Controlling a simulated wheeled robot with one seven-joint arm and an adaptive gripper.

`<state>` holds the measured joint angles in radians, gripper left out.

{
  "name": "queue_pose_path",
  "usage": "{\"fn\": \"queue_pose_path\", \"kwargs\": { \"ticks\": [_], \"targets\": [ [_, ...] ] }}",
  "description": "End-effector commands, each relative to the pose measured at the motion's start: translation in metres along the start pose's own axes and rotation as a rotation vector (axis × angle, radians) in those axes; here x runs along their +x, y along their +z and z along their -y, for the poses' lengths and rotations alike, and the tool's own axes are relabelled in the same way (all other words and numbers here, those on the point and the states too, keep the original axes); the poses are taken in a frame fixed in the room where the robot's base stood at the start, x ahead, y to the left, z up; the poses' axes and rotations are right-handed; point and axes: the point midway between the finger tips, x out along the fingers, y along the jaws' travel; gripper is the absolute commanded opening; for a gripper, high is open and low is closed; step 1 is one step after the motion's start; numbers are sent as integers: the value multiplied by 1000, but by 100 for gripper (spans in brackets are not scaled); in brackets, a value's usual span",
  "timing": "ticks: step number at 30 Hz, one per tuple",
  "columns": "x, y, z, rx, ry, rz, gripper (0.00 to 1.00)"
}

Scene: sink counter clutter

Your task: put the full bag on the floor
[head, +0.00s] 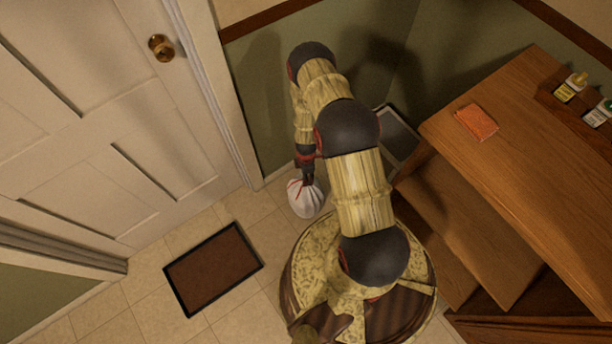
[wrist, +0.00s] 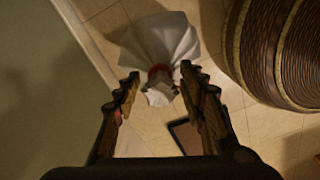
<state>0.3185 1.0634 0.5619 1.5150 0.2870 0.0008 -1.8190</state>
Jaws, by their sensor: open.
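A full white bag (head: 305,199) with a gathered neck rests on the tiled floor near the wall, beside my round base. In the wrist view the bag (wrist: 160,42) shows its pleated body and a red tie round the neck. My gripper (head: 306,172) is directly above the bag in the head view. In the wrist view my gripper (wrist: 158,80) is open, with one finger on each side of the bag's neck. The neck lies between or just beyond the fingertips, and I cannot tell whether they touch it.
A brown doormat (head: 213,267) lies on the floor left of the bag, before a white door (head: 100,110). A wooden cabinet (head: 520,150) with an orange sponge (head: 476,122) stands at right. A grey bin (head: 398,140) stands behind my arm. Floor around the mat is clear.

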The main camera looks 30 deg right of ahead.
Motion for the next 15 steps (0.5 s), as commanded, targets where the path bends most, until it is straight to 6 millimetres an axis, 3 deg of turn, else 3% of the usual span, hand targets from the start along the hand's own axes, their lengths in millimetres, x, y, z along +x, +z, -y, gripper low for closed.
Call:
{"fn": "queue_pose_path", "kwargs": {
  "ticks": [7,15],
  "targets": [
    [-10,0,0,0,1,0,41],
    [-63,0,-1,-1,1,0,41]
  ]
}}
